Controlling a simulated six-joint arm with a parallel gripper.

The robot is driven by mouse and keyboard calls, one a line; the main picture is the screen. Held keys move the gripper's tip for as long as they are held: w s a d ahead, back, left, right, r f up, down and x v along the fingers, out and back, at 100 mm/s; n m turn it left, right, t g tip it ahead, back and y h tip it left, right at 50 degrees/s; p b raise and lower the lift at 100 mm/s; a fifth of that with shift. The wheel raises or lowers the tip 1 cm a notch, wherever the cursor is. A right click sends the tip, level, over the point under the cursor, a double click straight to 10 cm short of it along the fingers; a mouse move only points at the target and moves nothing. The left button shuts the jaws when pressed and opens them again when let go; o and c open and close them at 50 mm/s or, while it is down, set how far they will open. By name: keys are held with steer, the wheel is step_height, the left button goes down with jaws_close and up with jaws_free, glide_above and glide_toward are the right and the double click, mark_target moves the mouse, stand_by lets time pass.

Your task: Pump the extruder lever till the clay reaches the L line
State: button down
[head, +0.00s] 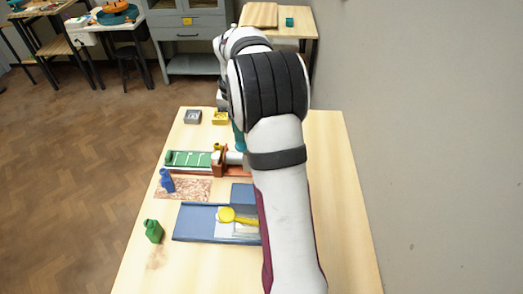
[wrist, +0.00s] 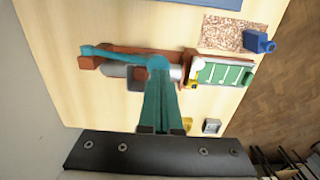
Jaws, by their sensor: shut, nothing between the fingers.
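The extruder has a grey barrel (wrist: 115,71) on a reddish-brown frame (wrist: 190,68), partly hidden by my arm in the head view. Its teal lever (wrist: 108,52) stretches left along the barrel in the wrist view. The green board (head: 187,159) with white cross lines lies at the extruder's outlet end; it also shows in the wrist view (wrist: 224,73). The line letters are too small to read, and I cannot make out clay on the board. My gripper (wrist: 159,64) has long teal fingers, shut and empty, over the lever's inner end; I cannot tell whether they touch.
A green bottle (head: 153,231) stands near the left table edge. Grey (head: 192,117) and yellow (head: 220,118) blocks sit behind.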

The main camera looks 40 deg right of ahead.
steer(key=shift+f, duration=0.15)
steer(key=shift+f, duration=4.7)
steer(key=shift+r, duration=4.85)
steer(key=shift+f, duration=3.05)
